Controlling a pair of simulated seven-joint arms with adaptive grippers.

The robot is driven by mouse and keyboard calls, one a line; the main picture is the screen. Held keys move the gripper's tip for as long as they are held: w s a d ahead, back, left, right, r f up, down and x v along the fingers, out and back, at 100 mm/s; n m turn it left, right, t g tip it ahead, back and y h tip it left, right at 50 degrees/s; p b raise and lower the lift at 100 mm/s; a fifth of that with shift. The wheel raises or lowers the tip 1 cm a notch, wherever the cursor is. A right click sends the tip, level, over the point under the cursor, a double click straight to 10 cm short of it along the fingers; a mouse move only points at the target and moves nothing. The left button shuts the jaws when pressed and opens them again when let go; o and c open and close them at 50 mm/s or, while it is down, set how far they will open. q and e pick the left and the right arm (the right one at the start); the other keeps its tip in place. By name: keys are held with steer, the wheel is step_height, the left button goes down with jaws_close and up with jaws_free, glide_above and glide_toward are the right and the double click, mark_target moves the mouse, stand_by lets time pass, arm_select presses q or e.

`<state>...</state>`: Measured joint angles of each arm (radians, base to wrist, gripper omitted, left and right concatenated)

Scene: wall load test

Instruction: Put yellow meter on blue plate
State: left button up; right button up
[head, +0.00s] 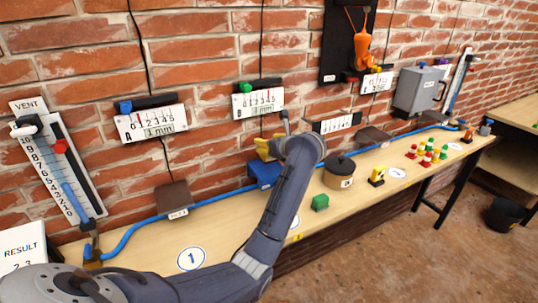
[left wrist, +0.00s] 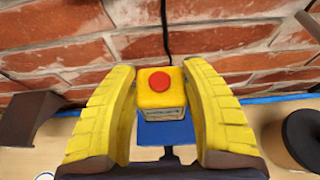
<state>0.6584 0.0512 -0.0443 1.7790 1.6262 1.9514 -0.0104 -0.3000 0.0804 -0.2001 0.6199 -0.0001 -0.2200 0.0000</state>
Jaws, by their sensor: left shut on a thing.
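The yellow meter (left wrist: 160,90) is a small yellow box with a red round button on top and a pale label or display on its front. My left gripper (head: 268,148) is shut on it, with a yellow finger on each side, as the left wrist view shows (left wrist: 163,95). In the head view the meter is hard to tell from the yellow fingers. The meter's underside is hidden, so I cannot tell contact. My right gripper is not in view.
A dark round pot (head: 339,172), a green block (head: 320,202) and a yellow-black block (head: 377,176) stand right of my arm. A brown bracket (head: 174,197) is to the left. A blue hose (head: 215,198) runs along the brick wall.

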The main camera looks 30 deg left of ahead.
arm_select(q)
steer(key=shift+f, duration=2)
steer(key=shift+f, duration=0.2)
steer(key=o, duration=1.4)
steer(key=shift+r, duration=0.15)
steer(key=v, duration=1.2)
